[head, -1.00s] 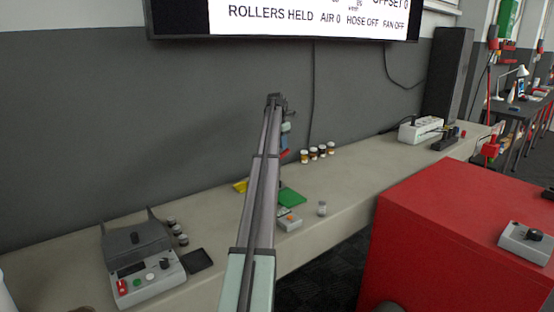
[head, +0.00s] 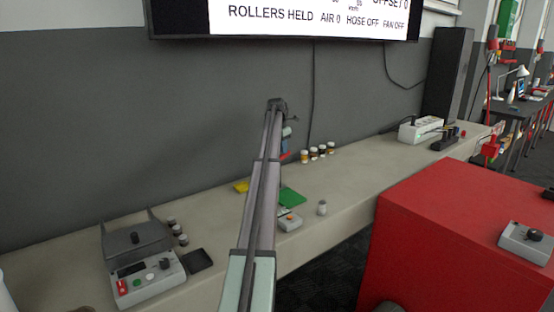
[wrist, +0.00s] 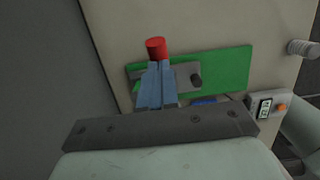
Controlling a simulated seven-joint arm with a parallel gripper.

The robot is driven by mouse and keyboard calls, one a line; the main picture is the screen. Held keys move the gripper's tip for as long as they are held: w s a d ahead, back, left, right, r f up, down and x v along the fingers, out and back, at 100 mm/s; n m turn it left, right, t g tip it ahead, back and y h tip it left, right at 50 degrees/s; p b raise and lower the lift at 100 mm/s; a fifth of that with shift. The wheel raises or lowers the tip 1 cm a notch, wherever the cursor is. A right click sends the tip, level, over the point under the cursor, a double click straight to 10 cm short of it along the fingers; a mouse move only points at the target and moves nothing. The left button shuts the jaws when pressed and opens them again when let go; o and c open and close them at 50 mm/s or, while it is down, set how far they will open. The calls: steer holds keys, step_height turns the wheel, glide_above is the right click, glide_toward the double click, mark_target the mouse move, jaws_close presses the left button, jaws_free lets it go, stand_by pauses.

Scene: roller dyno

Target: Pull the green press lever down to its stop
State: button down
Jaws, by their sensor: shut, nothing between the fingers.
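In the wrist view my gripper (wrist: 156,66) is shut and empty, its blue-grey fingers side by side. A red knob (wrist: 156,44) shows right at the fingertips; I cannot tell whether they touch it. Behind it lies a flat green plate (wrist: 225,68) with a dark grey bar (wrist: 183,80) across it. The green plate also shows in the head view (head: 291,197), partly behind my arm. There my gripper (head: 287,148) is small, just above a bit of red (head: 285,156). The lever's shaft is mostly hidden by my arm and fingers.
A white box with an orange button (head: 290,221) and a small vial (head: 322,208) stand near the bench's front edge. Several small jars (head: 318,152) stand behind. A yellow piece (head: 241,186) lies left of my arm. A red cabinet (head: 450,240) stands front right.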

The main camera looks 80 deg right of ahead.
mark_target(284, 157)
steer(key=shift+s+d+f, duration=0.1)
steer(key=shift+s+f, duration=0.05)
steer(key=shift+f, duration=2.35)
stand_by(0.8)
steer(key=shift+d+r, duration=0.1)
steer(key=shift+r, duration=5)
